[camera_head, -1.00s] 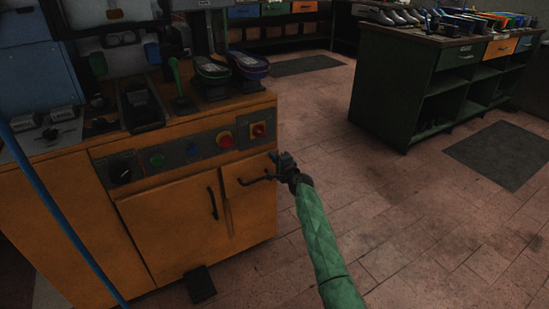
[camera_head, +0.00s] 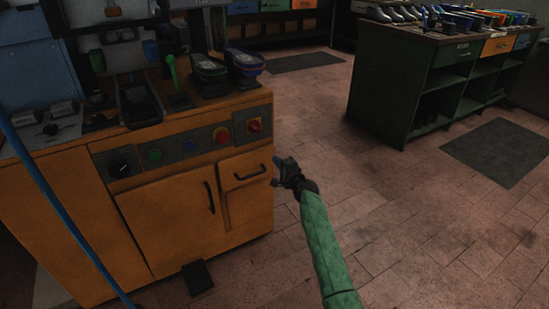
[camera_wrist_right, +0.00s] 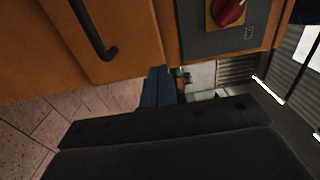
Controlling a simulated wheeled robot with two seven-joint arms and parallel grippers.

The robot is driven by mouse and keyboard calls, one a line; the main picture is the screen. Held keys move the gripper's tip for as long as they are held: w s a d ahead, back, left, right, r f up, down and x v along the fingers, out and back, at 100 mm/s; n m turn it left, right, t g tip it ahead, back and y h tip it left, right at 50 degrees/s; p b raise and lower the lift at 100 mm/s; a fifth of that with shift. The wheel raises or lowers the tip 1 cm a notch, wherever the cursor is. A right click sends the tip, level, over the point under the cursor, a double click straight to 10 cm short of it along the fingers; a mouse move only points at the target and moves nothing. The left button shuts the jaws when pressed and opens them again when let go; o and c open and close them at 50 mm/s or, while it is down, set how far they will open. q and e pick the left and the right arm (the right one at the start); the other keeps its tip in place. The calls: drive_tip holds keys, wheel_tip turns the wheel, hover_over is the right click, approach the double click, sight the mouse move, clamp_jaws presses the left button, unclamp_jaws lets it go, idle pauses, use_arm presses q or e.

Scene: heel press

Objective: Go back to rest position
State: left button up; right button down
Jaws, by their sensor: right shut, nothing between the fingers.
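My right arm, in a green sleeve, reaches up from the bottom of the head view. Its gripper (camera_head: 277,172) is beside the right edge of the orange press cabinet (camera_head: 165,222), near the small drawer (camera_head: 243,183). In the right wrist view the shut blue fingers (camera_wrist_right: 159,88) show below the cabinet front, with the red switch (camera_wrist_right: 228,10) at the top. My left gripper is not in view.
A black pedal (camera_head: 197,277) is at the cabinet's foot. A dark green workbench (camera_head: 400,90) stands at the right; the floor between is clear.

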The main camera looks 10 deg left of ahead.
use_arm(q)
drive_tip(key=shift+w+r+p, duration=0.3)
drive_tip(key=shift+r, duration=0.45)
use_arm(e)
drive_tip(key=v, duration=0.7)
drive_tip(key=shift+s+d, duration=0.1)
drive_tip(key=shift+d, duration=0.05)
